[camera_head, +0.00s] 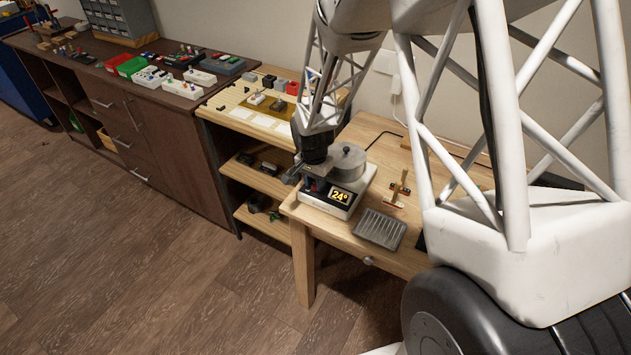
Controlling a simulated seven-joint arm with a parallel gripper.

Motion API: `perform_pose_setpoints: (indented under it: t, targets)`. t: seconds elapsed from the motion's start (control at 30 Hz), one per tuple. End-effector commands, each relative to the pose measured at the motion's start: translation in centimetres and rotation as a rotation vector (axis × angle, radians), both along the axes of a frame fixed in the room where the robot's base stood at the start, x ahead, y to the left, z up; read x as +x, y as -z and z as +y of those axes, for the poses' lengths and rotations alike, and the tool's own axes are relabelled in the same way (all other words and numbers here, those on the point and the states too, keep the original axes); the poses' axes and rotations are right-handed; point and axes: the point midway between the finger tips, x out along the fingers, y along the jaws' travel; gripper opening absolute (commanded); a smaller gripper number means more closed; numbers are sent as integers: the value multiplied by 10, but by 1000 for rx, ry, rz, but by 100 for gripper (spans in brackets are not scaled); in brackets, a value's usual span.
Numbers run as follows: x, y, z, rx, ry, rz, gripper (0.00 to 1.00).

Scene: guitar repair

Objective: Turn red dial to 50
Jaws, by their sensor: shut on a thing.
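A white heating device (326,206) with a lidded metal pot (348,158) on top stands at the left end of the light wooden table. Its lit display (340,196) reads 24° in yellow digits. My gripper (312,186) is at the device's front left corner, beside the display, pointing down. It is shut on what appears to be the red dial, which the fingers almost wholly hide. The dial's exact angle cannot be seen.
A grey ribbed tray (379,229) lies to the right of the device, with a small wooden and red stand (397,190) behind it. A shelf unit (262,126) with small parts stands to the left. My arm comes down from above, close to the pot.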

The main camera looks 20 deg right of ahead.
Motion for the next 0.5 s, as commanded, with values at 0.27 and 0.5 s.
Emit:
perform_pose_setpoints:
  t: [0.27, 0.5]
  targets:
    - [0, 0, 0, -1, 13, 1, 7]
    - [0, 0, 0, -1, 13, 1, 42]
